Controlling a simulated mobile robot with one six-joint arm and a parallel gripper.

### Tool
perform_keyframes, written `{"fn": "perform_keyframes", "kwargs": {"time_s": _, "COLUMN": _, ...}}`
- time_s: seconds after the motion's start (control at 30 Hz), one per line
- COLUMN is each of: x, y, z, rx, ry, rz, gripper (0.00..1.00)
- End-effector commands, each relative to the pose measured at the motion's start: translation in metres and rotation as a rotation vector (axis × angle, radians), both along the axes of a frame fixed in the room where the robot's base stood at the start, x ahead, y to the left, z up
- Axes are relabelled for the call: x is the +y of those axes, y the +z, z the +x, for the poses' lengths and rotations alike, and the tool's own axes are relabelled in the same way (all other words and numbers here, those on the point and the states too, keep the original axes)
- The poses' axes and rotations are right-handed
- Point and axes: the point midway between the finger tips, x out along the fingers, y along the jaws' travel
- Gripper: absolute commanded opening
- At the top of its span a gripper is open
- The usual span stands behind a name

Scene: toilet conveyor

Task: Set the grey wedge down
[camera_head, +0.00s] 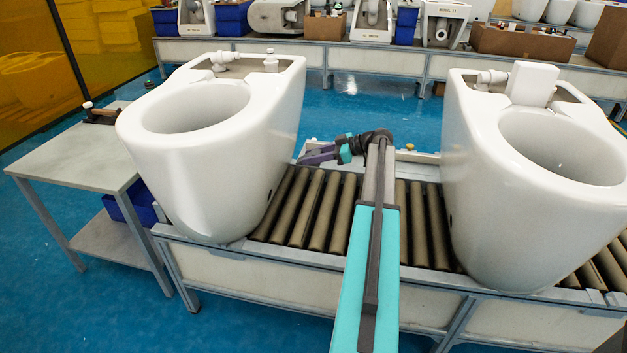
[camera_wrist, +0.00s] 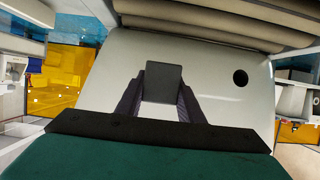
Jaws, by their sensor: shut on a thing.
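The grey wedge (camera_wrist: 163,78) is a dark grey block between the two fingertips of my gripper (camera_wrist: 160,90) in the wrist view. My gripper is shut on it. Behind the wedge is the white side of a toilet with a round dark hole; I cannot tell whether the wedge touches it. In the head view my gripper (camera_head: 316,156) is beside the right side of the left toilet (camera_head: 215,165), above the conveyor's far part. The wedge cannot be made out in the head view.
The roller conveyor (camera_head: 318,210) carries the left toilet and a right toilet (camera_head: 490,190), with bare rollers between them. My arm crosses that gap. A grey side table (camera_head: 75,155) stands at the left. A back bench (camera_head: 345,52) holds several toilet parts, blue bins and boxes.

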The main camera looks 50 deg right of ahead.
Motion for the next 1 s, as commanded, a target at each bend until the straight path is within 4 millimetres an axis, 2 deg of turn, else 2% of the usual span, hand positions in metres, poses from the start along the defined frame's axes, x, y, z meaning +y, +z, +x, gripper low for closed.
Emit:
{"fn": "perform_keyframes", "kwargs": {"time_s": 0.1, "x": 0.000, "y": -0.019, "z": 0.000, "rx": 0.000, "ry": -0.001, "rz": 0.002, "gripper": 0.03}}
{"fn": "perform_keyframes", "kwargs": {"time_s": 0.23, "x": 0.000, "y": -0.033, "z": 0.000, "rx": 0.000, "ry": -0.001, "rz": 0.002, "gripper": 0.03}}
{"fn": "perform_keyframes", "kwargs": {"time_s": 0.73, "x": -0.001, "y": -0.042, "z": -0.001, "rx": -0.001, "ry": -0.002, "rz": 0.001, "gripper": 0.03}}
{"fn": "perform_keyframes", "kwargs": {"time_s": 1.0, "x": -0.002, "y": -0.074, "z": -0.001, "rx": 0.001, "ry": -0.004, "rz": 0.001, "gripper": 0.03}}
